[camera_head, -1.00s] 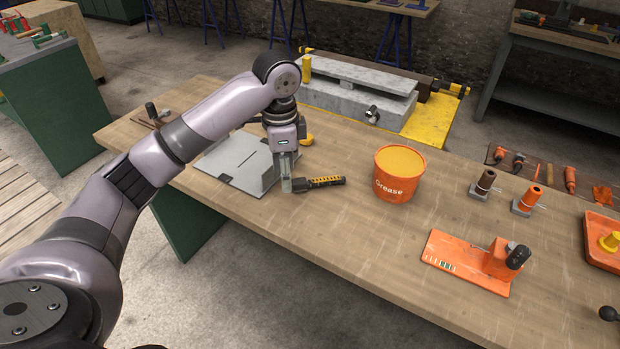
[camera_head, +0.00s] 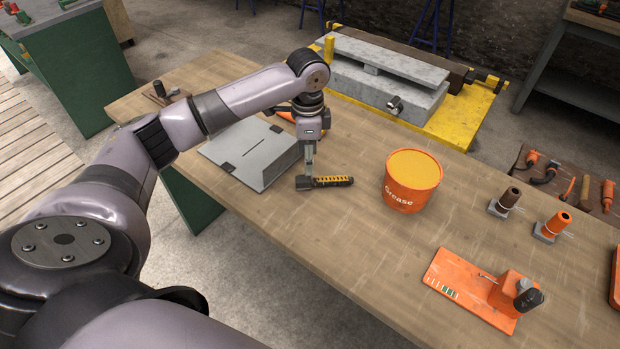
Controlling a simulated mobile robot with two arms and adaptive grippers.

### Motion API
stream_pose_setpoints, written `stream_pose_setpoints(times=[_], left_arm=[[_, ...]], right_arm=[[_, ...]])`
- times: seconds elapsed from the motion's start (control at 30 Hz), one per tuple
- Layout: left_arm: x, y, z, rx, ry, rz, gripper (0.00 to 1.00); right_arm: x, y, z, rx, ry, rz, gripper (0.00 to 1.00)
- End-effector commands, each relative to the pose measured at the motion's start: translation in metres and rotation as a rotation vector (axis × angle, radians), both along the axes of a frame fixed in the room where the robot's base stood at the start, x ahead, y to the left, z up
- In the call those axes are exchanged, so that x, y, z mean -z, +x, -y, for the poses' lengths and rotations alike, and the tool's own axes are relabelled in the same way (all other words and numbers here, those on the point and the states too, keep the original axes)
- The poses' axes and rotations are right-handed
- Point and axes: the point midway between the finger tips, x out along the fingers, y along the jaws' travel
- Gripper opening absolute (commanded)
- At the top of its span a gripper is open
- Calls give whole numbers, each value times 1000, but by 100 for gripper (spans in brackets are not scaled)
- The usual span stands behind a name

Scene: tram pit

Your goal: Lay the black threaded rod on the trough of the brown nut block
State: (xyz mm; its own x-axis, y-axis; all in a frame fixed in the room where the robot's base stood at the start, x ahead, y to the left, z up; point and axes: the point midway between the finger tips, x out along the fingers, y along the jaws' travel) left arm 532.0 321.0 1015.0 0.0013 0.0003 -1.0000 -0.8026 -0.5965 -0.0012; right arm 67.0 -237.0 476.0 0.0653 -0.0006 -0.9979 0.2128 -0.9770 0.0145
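My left gripper (camera_head: 309,158) points down over the workbench, its fingers close to the head of a tool with a black and yellow handle (camera_head: 330,182). Its fingers are seen nearly edge-on, so I cannot tell whether they are open. A brown upright piece on a small grey base (camera_head: 507,199) stands at the right of the bench; it may be the brown nut block, but its trough cannot be made out. I cannot clearly identify the black threaded rod. A small dark piece (camera_head: 159,88) stands at the far left end. My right gripper is not in view.
An orange grease bucket (camera_head: 411,182) stands mid-bench. A grey plate-like case (camera_head: 250,152) lies left of my gripper. An orange upright piece (camera_head: 554,224) and an orange fixture (camera_head: 482,288) are at the right. The wood between bucket and front edge is clear.

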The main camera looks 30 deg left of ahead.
Motion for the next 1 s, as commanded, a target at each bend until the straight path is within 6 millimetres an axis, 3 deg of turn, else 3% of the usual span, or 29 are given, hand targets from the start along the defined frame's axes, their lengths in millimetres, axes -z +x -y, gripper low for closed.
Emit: stream_pose_setpoints(times=[0.1, 0.37, 0.63, 0.93, 1.0], left_arm=[[18, -1, 1, 0, -1, -3, 48], [37, -1, 2, 1, 0, -2, 48], [75, -1, 4, 1, 0, -2, 48], [83, 0, 3, 1, 0, 1, 48], [82, 0, 3, 1, 0, 1, 44]], right_arm=[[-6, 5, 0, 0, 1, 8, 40], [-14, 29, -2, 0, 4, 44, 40], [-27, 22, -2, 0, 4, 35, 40], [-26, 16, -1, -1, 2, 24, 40], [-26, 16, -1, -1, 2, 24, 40]])
